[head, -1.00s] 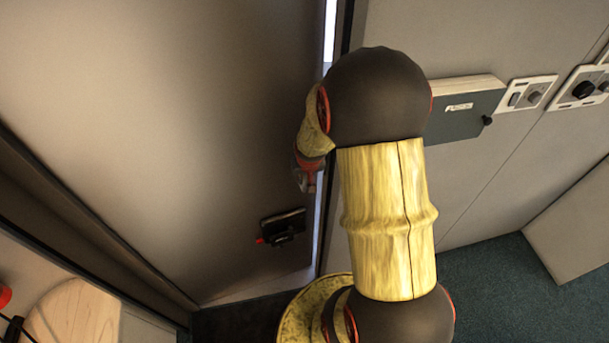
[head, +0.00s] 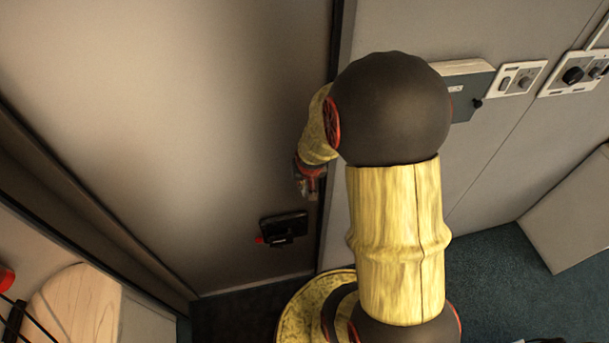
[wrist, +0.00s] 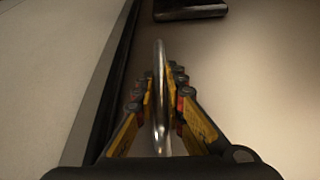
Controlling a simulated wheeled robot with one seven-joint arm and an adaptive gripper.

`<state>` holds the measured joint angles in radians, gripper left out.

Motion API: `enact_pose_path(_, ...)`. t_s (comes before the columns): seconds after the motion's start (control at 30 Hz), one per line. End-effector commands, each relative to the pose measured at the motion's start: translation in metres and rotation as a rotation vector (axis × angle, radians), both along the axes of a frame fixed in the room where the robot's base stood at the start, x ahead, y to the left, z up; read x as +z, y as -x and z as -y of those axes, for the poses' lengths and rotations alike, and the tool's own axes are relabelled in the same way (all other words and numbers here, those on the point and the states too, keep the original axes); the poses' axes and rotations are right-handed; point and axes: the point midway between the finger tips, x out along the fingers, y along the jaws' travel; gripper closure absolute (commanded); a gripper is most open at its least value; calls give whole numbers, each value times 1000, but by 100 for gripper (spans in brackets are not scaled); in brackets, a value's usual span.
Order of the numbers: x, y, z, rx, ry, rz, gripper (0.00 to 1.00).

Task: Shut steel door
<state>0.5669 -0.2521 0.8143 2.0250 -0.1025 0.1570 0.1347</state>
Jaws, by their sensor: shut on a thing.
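The steel door (head: 190,120) is the large grey-brown panel at the left and centre of the head view. Its right edge lies against the dark frame (head: 329,150), with no bright gap showing there. In the wrist view the door surface (wrist: 260,70) fills the right side. My gripper (head: 308,185) is at the door's right edge, partly hidden by my arm. In the wrist view my gripper (wrist: 162,100) has its fingers on both sides of a shiny metal handle (wrist: 160,85) and is shut on it.
A black latch box (head: 283,228) with a red tab sits on the door below my gripper. A grey wall box (head: 468,90) and switches (head: 517,79) are on the wall at right. A wooden board (head: 75,305) stands at lower left. Carpet (head: 490,270) is clear at lower right.

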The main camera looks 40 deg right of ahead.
Motion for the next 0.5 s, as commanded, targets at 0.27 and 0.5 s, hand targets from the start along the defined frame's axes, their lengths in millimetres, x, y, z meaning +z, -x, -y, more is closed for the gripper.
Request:
enact_pose_path(0.27, -4, 16, -13, 1, -9, -13, 100)
enact_pose_path(0.5, -6, 18, -14, 1, -12, -18, 87)
